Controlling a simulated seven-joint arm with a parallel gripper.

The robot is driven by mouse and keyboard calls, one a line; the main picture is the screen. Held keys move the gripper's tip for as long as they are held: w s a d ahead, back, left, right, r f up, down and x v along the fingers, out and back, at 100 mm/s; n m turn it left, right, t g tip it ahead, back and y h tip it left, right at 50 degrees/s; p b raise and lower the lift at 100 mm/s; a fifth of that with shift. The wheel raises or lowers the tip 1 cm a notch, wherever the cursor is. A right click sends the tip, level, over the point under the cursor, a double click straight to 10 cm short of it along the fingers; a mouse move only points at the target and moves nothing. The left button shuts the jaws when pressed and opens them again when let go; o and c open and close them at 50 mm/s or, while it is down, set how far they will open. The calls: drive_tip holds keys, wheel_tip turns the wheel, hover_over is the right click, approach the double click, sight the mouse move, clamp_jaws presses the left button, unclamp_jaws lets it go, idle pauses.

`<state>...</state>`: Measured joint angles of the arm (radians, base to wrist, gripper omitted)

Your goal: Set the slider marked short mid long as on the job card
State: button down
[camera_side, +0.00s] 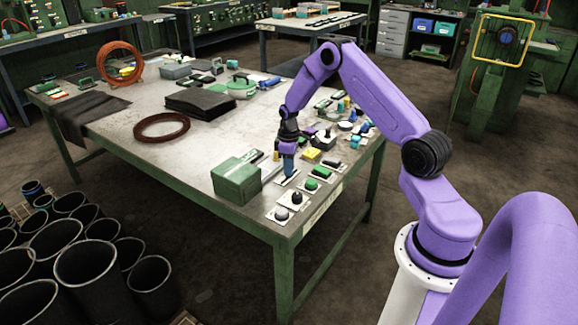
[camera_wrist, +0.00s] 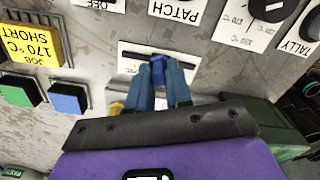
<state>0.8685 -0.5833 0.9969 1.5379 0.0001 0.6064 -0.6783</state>
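The slider is a white plate (camera_wrist: 128,47) with a dark slot and a blue knob (camera_wrist: 158,70) near the middle of the slot. My gripper (camera_wrist: 160,82) points down at it, its two blue fingers closed against the knob's sides. Its short, mid and long marks cannot be read. In the side view my gripper (camera_side: 287,163) is low over the slider plate (camera_side: 286,180) near the table's front edge. The yellow job card (camera_wrist: 33,42) appears upside down in the wrist view and reads "JOB 170 °C SHORT". It also shows in the side view (camera_side: 311,154).
A green box (camera_side: 236,180) stands left of my gripper. Green (camera_wrist: 18,90) and blue (camera_wrist: 68,98) blocks sit near the card. A PATCH plate (camera_wrist: 178,10), a dial (camera_wrist: 272,8) and a TALLY plate (camera_wrist: 300,40) lie around the slider. A red-brown coil (camera_side: 162,127) lies farther back.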

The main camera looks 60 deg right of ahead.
sight(283, 182)
drive_tip(key=shift+a, duration=1.75)
drive_tip(key=c, duration=1)
unclamp_jaws()
drive_tip(key=shift+c, duration=0.2)
drive_tip(key=shift+r, duration=0.25)
wheel_tip(283, 182, up, 17)
